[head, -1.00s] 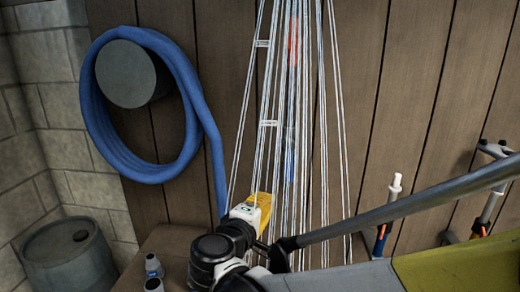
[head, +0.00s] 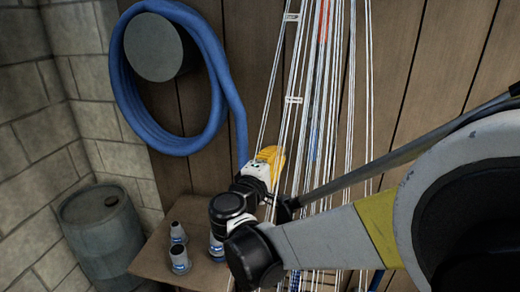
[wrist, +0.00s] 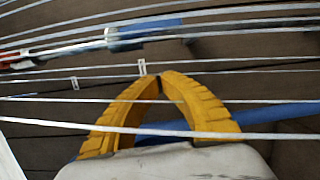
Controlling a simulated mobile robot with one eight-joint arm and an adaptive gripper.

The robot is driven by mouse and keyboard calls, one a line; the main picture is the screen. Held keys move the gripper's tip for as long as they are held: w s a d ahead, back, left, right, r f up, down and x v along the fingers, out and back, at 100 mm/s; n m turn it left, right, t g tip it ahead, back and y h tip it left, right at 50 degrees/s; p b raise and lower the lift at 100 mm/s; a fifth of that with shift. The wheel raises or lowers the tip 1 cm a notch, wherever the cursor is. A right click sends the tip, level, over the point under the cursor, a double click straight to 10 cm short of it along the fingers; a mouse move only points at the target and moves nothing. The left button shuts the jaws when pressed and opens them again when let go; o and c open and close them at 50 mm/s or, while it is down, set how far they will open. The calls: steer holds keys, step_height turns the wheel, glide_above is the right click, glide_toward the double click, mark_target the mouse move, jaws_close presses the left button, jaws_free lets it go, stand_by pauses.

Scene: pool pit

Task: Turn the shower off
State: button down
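The shower runs down the wooden wall as many thin white water streams (head: 350,100) in the head view. Behind them is a thin upright pipe with a red part (head: 324,22) above and a blue part (head: 314,137) lower down. In the wrist view the pipe's blue part (wrist: 140,30) lies beyond my fingertips, and its red end (wrist: 18,62) is at the left edge. My yellow gripper (head: 270,156) is at the left side of the streams. In the wrist view my gripper (wrist: 161,78) has its fingertips together, with nothing visible between them. Streams cross in front of the fingers.
A coiled blue hose (head: 120,85) hangs on a round grey holder (head: 153,47) left of the streams. A grey barrel (head: 103,225) stands in the corner. Several small containers (head: 179,259) stand on a low wooden surface (head: 150,262) below my gripper.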

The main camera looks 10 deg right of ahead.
mark_target(313, 138)
steer(key=w+d, duration=0.3)
steer(key=d, duration=0.3)
steer(key=shift+w+d, duration=0.15)
steer(key=shift+d, duration=0.1)
steer(key=shift+s+d+f+n+b, duration=0.2)
steer(key=shift+d+n+b, duration=0.45)
steer(key=shift+n, duration=0.35)
steer(key=s+d+r+n+t+y+b, duration=0.2)
steer(key=d+n, duration=0.6)
steer(key=n, duration=0.9)
step_height(313, 138, up, 2)
steer(key=shift+s+r+t+y+b, duration=0.1)
steer(key=shift+s+t+y+b, duration=0.3)
steer(key=shift+t, duration=0.7)
